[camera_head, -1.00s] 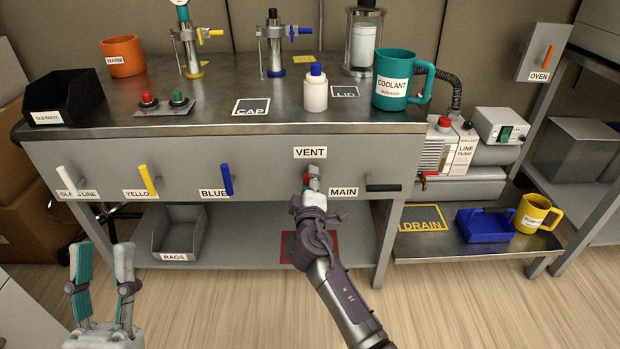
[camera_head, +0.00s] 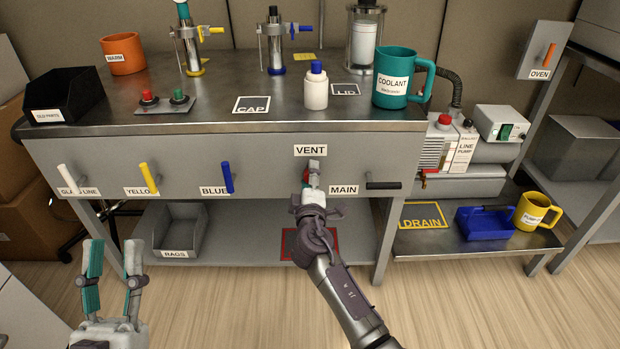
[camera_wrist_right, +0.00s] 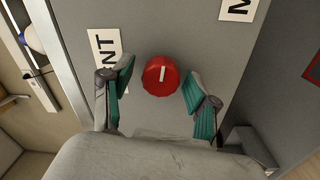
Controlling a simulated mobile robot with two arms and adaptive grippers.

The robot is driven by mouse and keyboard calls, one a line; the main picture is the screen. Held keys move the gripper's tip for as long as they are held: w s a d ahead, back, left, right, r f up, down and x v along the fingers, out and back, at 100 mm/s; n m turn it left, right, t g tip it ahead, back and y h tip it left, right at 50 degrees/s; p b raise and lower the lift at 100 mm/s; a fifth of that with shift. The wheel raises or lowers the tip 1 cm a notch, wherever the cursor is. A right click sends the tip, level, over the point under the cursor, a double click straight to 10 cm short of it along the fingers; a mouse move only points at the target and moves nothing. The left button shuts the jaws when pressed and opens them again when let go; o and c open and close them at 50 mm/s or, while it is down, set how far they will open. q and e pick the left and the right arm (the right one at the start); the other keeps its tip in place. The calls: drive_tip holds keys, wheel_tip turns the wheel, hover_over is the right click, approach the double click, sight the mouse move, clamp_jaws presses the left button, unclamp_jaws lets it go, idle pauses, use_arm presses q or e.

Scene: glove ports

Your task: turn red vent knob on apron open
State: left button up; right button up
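The red vent knob (camera_wrist_right: 161,76) is round with a white pointer line, on the grey apron (camera_wrist_right: 188,30) below the VENT label (camera_head: 310,150). In the wrist view the line runs almost up and down the picture. My right gripper (camera_wrist_right: 158,82) is open, its green-padded fingers on either side of the knob with a gap on each side. In the head view my right gripper (camera_head: 312,182) is in front of the apron and hides most of the knob. My left gripper (camera_head: 112,246) is open and empty at the lower left, away from the apron.
On the apron, the blue handle (camera_head: 227,178) is left of the knob and the black MAIN handle (camera_head: 383,186) is right of it. Yellow (camera_head: 148,178) and white (camera_head: 66,175) handles are farther left. The bench top (camera_head: 215,110) holds bottles and cups above.

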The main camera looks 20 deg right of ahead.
drive_tip(key=v, duration=1.2)
idle(0.3)
